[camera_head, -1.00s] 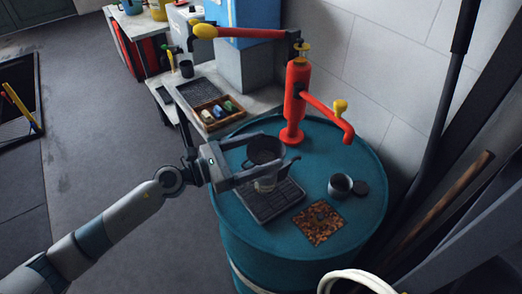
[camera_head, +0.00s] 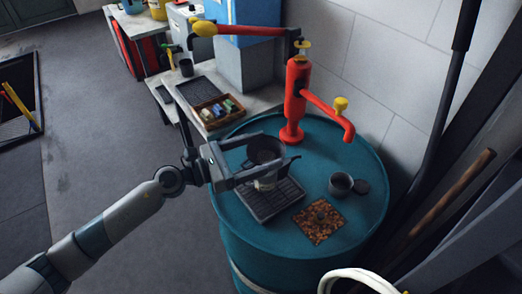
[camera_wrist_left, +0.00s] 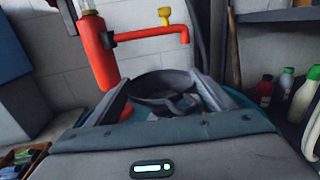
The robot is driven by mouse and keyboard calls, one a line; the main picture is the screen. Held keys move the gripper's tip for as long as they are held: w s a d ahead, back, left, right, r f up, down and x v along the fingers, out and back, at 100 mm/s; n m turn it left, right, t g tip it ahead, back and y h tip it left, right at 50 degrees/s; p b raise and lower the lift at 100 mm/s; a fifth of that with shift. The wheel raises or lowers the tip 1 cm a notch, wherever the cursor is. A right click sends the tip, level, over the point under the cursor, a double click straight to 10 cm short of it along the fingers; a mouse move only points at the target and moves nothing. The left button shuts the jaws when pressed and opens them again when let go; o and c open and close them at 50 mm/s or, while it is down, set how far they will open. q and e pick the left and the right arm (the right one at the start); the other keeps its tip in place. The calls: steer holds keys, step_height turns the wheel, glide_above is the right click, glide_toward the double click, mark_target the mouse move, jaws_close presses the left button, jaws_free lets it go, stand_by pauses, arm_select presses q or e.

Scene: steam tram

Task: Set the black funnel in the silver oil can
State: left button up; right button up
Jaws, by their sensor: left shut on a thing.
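My left gripper (camera_head: 262,160) is shut on the black funnel (camera_head: 265,149), holding it upright between its two fingers. The silver oil can (camera_head: 265,184) stands directly under the funnel on a black ribbed tray (camera_head: 258,208), partly hidden by the gripper. The funnel's lower end is hidden, so I cannot tell whether it is inside the can's mouth. In the left wrist view the funnel's dark rim (camera_wrist_left: 160,84) shows between the fingers. My right gripper is not in view.
The tray lies on a teal drum (camera_head: 230,215). A red pump (camera_head: 296,100) with a spout stands behind. A small grey cup (camera_head: 341,184), a dark lid (camera_head: 361,187) and a brown patterned mat (camera_head: 320,221) lie to the right. A wooden box (camera_head: 219,112) sits on the bench behind.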

arm_select(q)
steer(key=shift+f, duration=0.35)
steer(key=o, duration=1.1)
steer(key=shift+a+b, duration=0.15)
steer(key=shift+b, duration=0.15)
steer(key=shift+s+a, duration=0.1)
steer(key=shift+r+b+v, duration=0.15)
steer(key=shift+r+v, duration=0.05)
steer(key=shift+v, duration=0.55)
steer(key=shift+r+b+v, duration=0.15)
steer(key=shift+v, duration=0.6)
steer(key=shift+r+b+v, duration=0.15)
steer(key=shift+r+v, duration=0.05)
steer(key=shift+v, duration=0.5)
steer(key=shift+r, duration=0.1)
